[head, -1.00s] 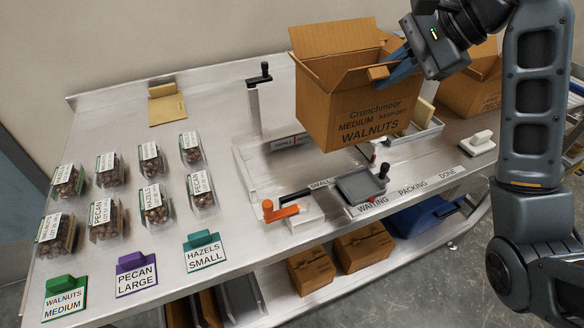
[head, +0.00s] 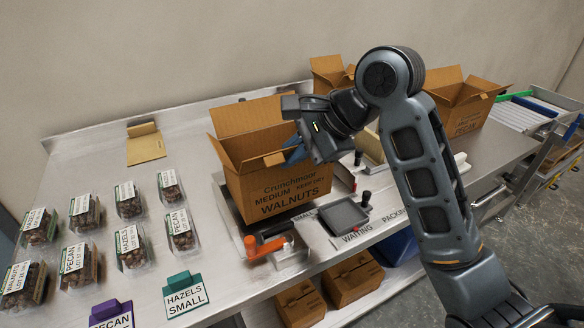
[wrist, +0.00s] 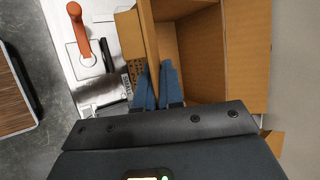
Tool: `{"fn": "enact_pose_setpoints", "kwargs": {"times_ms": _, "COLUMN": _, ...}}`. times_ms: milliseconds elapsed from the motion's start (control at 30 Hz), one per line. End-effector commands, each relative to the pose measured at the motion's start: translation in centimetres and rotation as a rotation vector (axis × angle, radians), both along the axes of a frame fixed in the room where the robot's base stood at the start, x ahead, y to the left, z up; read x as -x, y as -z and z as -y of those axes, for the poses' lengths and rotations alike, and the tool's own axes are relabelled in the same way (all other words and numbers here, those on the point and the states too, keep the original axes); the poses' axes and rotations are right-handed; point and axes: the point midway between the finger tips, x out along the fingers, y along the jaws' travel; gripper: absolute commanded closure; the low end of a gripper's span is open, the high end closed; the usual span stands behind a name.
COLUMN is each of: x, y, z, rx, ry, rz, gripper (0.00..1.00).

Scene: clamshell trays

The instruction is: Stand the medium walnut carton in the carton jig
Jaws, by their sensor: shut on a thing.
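The medium walnut carton (head: 290,188) is a brown open-topped box printed "Crunchmoor MEDIUM WALNUTS", upright with its flaps spread. My gripper (head: 297,150) is shut on the carton's near right upper edge. In the wrist view its blue fingers (wrist: 158,88) pinch the carton wall (wrist: 148,38), with the open inside to the right. The carton jig (head: 229,214), a pale metal frame with an orange-handled clamp (head: 265,247), lies under and around the carton's base. The carton hides most of the jig; I cannot tell whether its bottom touches the jig floor.
Several clear nut packs (head: 130,247) stand at the left, with label cards such as the teal hazels card (head: 185,297) in front. A small grey tray (head: 345,216) lies right of the jig. Another carton (head: 458,105) stands at the far right. Smaller cartons (head: 350,280) sit below.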

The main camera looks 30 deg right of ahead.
Motion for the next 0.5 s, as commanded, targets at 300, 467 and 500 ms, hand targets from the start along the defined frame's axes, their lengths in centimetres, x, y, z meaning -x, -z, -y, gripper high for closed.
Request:
{"fn": "enact_pose_setpoints", "kwargs": {"times_ms": 300, "x": 0.1, "y": 3.2, "z": 0.0, "rx": 0.000, "ry": 0.000, "rz": -0.001, "gripper": 1.00}}
{"fn": "enact_pose_setpoints", "kwargs": {"times_ms": 467, "x": 0.1, "y": 3.2, "z": 0.0, "rx": -0.001, "ry": -0.001, "rz": -0.001, "gripper": 1.00}}
{"fn": "enact_pose_setpoints", "kwargs": {"times_ms": 500, "x": 0.1, "y": 3.2, "z": 0.0, "rx": -0.001, "ry": -0.001, "rz": -0.001, "gripper": 1.00}}
